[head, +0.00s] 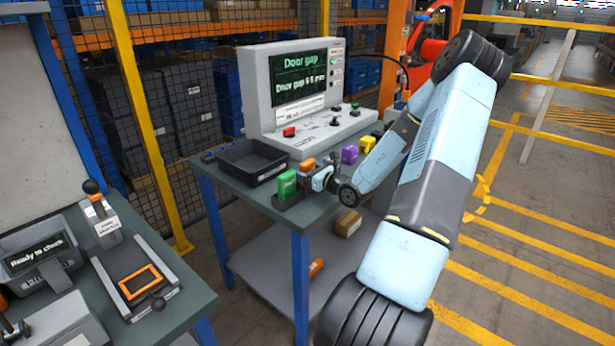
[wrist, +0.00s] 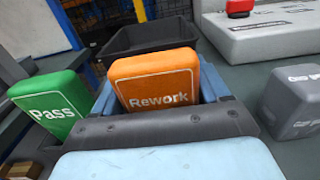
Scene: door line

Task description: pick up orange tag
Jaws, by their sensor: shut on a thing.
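The orange tag (wrist: 155,80) is a rounded block marked "Rework". It stands between the two blue fingers of my gripper (wrist: 158,95) in the wrist view, and my gripper is shut on it. In the head view the orange tag (head: 308,164) shows just above my gripper (head: 314,178), over the front of the bench. Its lower part is hidden, so I cannot tell whether it is clear of the surface below. The green tag (wrist: 48,105), marked "Pass", is close to its left; the green tag (head: 287,184) also shows in the head view.
A black open tray (head: 252,163) lies behind and left. A console (head: 305,95) reading "Door gap" stands at the back. Purple (head: 349,154) and yellow (head: 367,144) blocks are to the right. A grey block (wrist: 293,102) is right of my gripper. A second bench (head: 190,290) is at left.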

